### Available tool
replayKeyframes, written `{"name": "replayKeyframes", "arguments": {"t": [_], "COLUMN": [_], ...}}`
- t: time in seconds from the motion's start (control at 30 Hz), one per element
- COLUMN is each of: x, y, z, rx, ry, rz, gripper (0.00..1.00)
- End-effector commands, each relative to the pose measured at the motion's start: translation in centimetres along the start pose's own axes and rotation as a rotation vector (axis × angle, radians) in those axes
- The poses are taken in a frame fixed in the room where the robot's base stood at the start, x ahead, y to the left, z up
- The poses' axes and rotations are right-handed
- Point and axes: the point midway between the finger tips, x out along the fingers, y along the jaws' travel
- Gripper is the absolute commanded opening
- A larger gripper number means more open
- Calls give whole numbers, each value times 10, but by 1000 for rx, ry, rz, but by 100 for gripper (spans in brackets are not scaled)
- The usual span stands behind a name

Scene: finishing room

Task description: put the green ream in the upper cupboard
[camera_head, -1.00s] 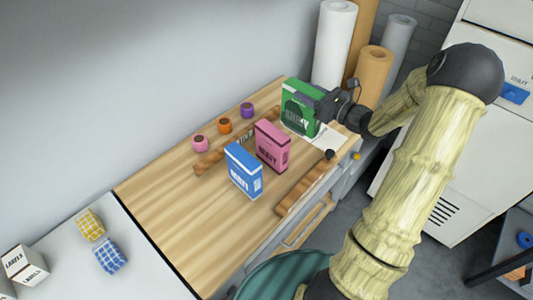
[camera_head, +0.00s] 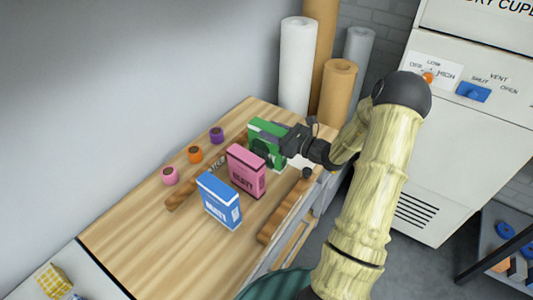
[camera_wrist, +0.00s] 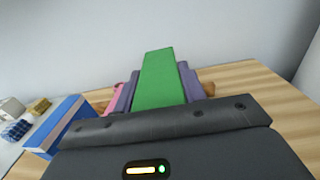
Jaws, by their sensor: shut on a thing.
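The green ream (camera_head: 264,142) stands upright near the far end of the wooden worktop, behind the pink ream. My gripper (camera_head: 281,141) is shut on it from the right, and a dark finger covers part of its face. In the wrist view the green ream (camera_wrist: 158,82) shows its narrow side between the two purple-grey fingers. I cannot tell whether its base touches the worktop. A white cabinet (camera_head: 470,130), with partly cut-off lettering like "DRY CUPB", stands at the right; no open upper compartment shows.
A pink ream (camera_head: 245,171) and a blue ream (camera_head: 219,201) stand close by on the worktop (camera_head: 150,235). Three small pots, in pink, orange and purple (camera_head: 216,135), line the wall side. Wooden rods lie around the reams. Tall rolls (camera_head: 297,65) stand behind the worktop's far end.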

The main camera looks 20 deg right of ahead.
Motion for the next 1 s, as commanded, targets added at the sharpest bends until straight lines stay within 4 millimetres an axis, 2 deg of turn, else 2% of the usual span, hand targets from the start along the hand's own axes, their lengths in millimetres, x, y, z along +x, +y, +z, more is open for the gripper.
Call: {"name": "replayKeyframes", "arguments": {"t": [0.2, 0.57, 0.83, 1.0], "x": [1, 1, 1, 1], "y": [0, 0, 0, 0], "z": [-20, -23, -54, -62], "rx": [-1, -2, 0, -3], "ry": [-5, -5, -4, -5], "rz": [1, 1, 1, 1], "gripper": [0, 0, 0, 0]}}
